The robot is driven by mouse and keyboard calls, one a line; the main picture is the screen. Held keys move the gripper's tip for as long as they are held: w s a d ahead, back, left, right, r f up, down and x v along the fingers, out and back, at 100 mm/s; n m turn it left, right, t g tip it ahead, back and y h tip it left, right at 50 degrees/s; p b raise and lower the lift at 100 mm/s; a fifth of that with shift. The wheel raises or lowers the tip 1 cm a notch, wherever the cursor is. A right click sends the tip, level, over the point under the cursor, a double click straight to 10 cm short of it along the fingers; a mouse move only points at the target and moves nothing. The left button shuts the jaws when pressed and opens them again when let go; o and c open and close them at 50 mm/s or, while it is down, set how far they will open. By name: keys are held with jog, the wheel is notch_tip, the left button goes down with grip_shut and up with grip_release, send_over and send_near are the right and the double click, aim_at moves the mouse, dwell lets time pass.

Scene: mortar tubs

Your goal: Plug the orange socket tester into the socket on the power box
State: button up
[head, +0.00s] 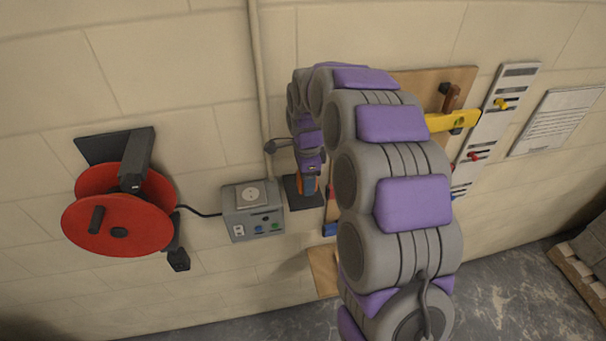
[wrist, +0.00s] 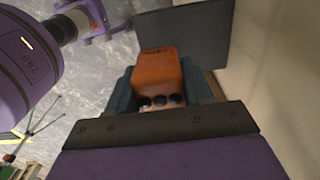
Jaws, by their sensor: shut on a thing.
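The orange socket tester (wrist: 160,72) is between the two teal fingers of my gripper (wrist: 160,88) in the wrist view, with several dark round ends on its near face. In the head view a small part of the tester (head: 309,185) shows at the end of my gripper (head: 308,178), which is shut on it. The grey power box (head: 253,222) is on the wall to the left of my gripper, apart from it.
A dark holder plate (head: 293,192) is right beside the tester, between it and the box; touching cannot be told. A red cable reel (head: 120,212) is left of the box. A wooden board (head: 425,85) with a yellow level (head: 450,121) is on the right.

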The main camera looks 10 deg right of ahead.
jog(key=s+d+r, duration=0.1)
jog(key=s, duration=1.1)
jog(key=shift+s+d+b, duration=0.15)
jog(key=shift+s+b, duration=0.2)
jog(key=shift+r, duration=0.1)
